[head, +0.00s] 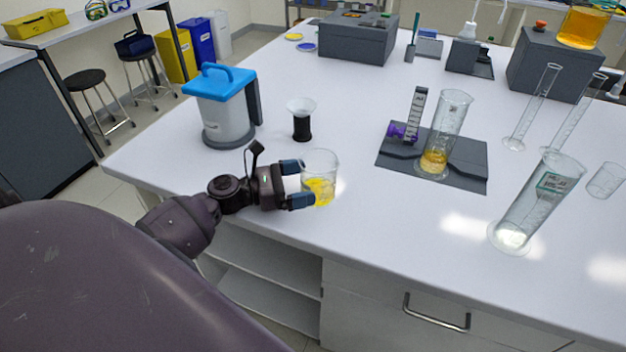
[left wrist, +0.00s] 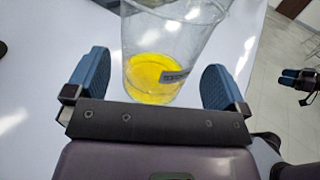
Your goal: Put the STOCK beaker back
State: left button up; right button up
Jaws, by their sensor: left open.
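A clear glass beaker (head: 321,172) with yellow liquid in its bottom stands upright on the white bench near its front edge. It also shows in the left wrist view (left wrist: 158,60), with a small label that I cannot read. My left gripper (head: 303,182) is open, with its blue fingers on either side of the beaker. In the left wrist view the fingers (left wrist: 157,85) show a gap to the glass on both sides. My right gripper is not in the head view. In the left wrist view a dark, blue-tipped part shows at the right edge.
A dark mat (head: 462,165) with a cylinder of amber liquid (head: 437,150) lies to the right. A tall labelled cylinder (head: 535,205) stands near the front right. A blue-lidded jug (head: 222,110) and a black-based funnel (head: 302,125) stand behind my left gripper.

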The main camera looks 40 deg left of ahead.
pick_arm(q)
jog(key=v, duration=0.8)
jog(key=shift+s+a+b, duration=0.3)
